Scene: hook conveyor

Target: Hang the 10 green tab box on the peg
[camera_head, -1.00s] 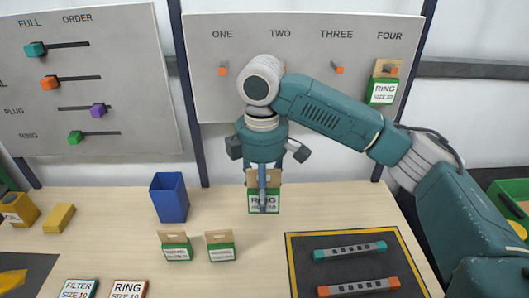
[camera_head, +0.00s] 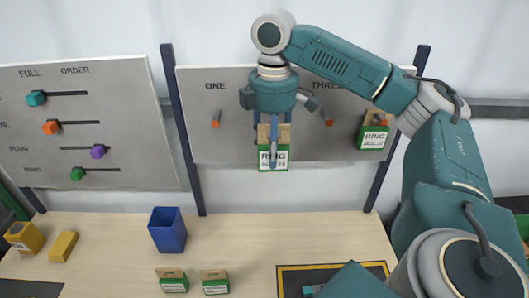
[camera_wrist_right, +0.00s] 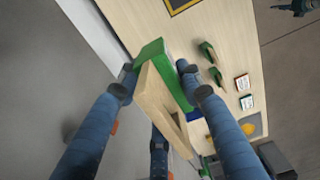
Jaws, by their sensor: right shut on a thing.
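My right gripper (camera_head: 274,142) points down and is shut on a green box (camera_head: 282,164) with a tan tab and a white RING label. The size number is partly covered by a finger. The box hangs upright in front of the board (camera_head: 232,152), off the table. In the wrist view, the fingers (camera_wrist_right: 158,88) close around the box (camera_wrist_right: 152,52) and its tan tab (camera_wrist_right: 163,104). Orange-tipped pegs show under ONE (camera_head: 216,119) and THREE (camera_head: 328,118). The TWO label and any peg there are hidden behind my arm. My left gripper is out of view.
A green RING box (camera_head: 373,138) hangs at the board's right end. On the table (camera_head: 110,232) stand a blue bin (camera_head: 167,232), two small green boxes (camera_head: 172,281) (camera_head: 214,283) and yellow blocks (camera_head: 63,246). A board with colored sliders (camera_head: 85,125) is at left.

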